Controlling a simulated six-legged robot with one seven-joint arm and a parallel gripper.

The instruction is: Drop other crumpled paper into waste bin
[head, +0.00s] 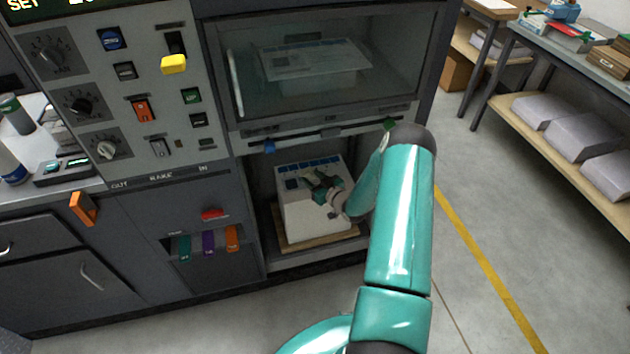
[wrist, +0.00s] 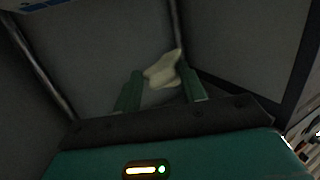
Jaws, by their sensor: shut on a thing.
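My gripper (wrist: 160,84) is shut on a pale cream crumpled paper (wrist: 162,72), which sticks out between the two green fingers in the wrist view. In the head view my gripper (head: 322,184) is at the lower bay of the machine, over or in front of a white block (head: 308,212) with a blue-marked top. I cannot tell whether it touches the block. The paper cannot be made out in the head view. I cannot identify a waste bin in either view.
The white block sits on a wooden board (head: 325,240) in the open bay. Above it is a glass-fronted compartment (head: 320,68). A control panel (head: 130,90) stands left. Open floor (head: 500,230) lies right, with shelves (head: 570,135) beyond.

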